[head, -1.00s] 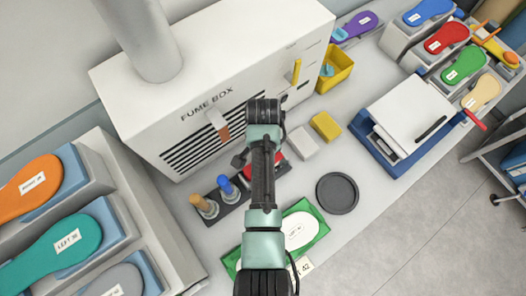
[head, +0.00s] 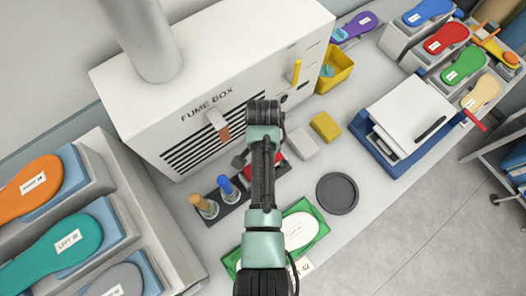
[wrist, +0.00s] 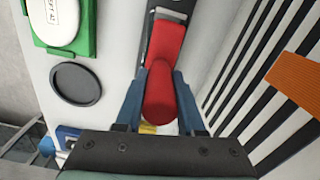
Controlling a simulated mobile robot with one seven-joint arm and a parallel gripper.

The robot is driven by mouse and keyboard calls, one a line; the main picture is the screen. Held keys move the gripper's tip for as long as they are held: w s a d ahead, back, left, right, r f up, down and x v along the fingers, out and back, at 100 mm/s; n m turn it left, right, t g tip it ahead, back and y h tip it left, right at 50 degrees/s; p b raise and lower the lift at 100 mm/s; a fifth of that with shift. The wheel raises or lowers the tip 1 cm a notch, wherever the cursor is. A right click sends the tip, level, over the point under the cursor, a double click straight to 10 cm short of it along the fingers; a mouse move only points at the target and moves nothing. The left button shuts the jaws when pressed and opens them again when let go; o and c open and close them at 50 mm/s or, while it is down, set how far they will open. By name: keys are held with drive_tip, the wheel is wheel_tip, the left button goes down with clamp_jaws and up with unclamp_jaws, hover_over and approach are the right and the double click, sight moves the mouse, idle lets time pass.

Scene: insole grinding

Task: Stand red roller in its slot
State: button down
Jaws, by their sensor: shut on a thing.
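The red roller (wrist: 158,95) is between the two blue fingers of my gripper (wrist: 159,82) in the wrist view. My gripper is shut on it. In the head view only a little red (head: 279,159) shows beside my arm, and the fingers are hidden there. The dark rack (head: 232,207) lies below the fume box, with an orange roller (head: 204,206) and a blue roller (head: 228,188) upright in it. Part of the rack (wrist: 174,8) shows beyond the red roller in the wrist view. I cannot tell whether the red roller's lower end touches its slot.
The fume box (head: 210,85) stands close behind the rack. A green tray (head: 318,232) with a pale insole, a dark round dish (head: 337,194), a grey block (head: 301,144) and a yellow block (head: 325,126) are nearby. Bare bench lies around the dish.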

drive_tip(key=shift+f+b, duration=1.05)
drive_tip(key=shift+f, duration=0.65)
idle(1.0)
drive_tip(key=shift+c, duration=1)
unclamp_jaws()
wheel_tip(320, 180, up, 3)
drive_tip(key=p, duration=0.2)
drive_tip(key=shift+f+p, duration=0.2)
drive_tip(key=shift+p, duration=0.15)
drive_tip(key=shift+r+p, duration=0.4)
drive_tip(key=shift+r, duration=1.75)
